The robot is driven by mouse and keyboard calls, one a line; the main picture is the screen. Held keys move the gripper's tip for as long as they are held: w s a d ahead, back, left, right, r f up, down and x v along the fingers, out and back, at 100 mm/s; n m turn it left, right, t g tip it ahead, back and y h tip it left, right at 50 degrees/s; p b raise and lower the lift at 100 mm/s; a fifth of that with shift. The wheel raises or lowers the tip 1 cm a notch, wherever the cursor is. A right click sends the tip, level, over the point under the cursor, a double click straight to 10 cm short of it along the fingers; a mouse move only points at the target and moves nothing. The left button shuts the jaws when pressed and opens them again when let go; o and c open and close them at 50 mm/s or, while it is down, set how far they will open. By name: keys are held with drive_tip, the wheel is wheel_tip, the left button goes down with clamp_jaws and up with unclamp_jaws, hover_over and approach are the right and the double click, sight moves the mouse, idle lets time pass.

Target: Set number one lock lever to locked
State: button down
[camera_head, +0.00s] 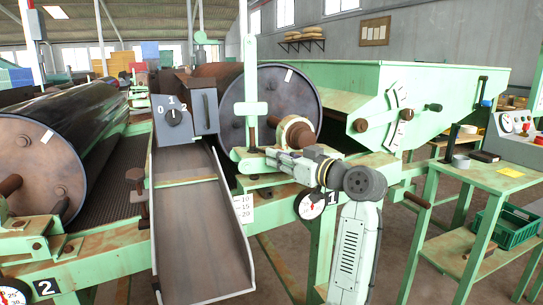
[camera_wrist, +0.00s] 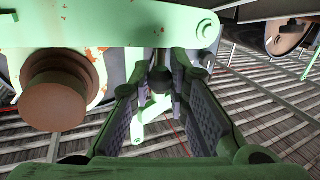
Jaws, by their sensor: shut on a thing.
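My gripper (camera_wrist: 162,88) is in the middle of the wrist view, its two padded fingers closed in on a dark round-ended handle (camera_wrist: 154,106). The handle sits under a pale green bar (camera_wrist: 150,25) with worn paint; I take it for the number one lock lever. The fingers hide part of it, so its set position cannot be told. In the head view my gripper (camera_head: 272,158) reaches left to the front of the right drum (camera_head: 275,100), above the black "1" plate (camera_head: 333,198). The lever is mostly hidden there behind the gripper.
A rusty round boss (camera_wrist: 55,92) stands close left of my gripper in the wrist view. A grey chute (camera_head: 200,225) with a 0-1-2 dial (camera_head: 173,117) lies to the left. A round gauge (camera_head: 311,205) hangs below my wrist. A green side table (camera_head: 480,180) stands at right.

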drive_tip(key=shift+w+d+r+n+g+y, duration=0.1)
drive_tip(key=shift+w+d+n+g+y, duration=0.6)
drive_tip(key=shift+n+g+y, duration=0.4)
drive_tip(key=c, duration=1.7)
unclamp_jaws()
drive_tip(key=shift+g, duration=0.3)
drive_tip(key=v, duration=1.2)
drive_tip(key=shift+f, duration=0.25)
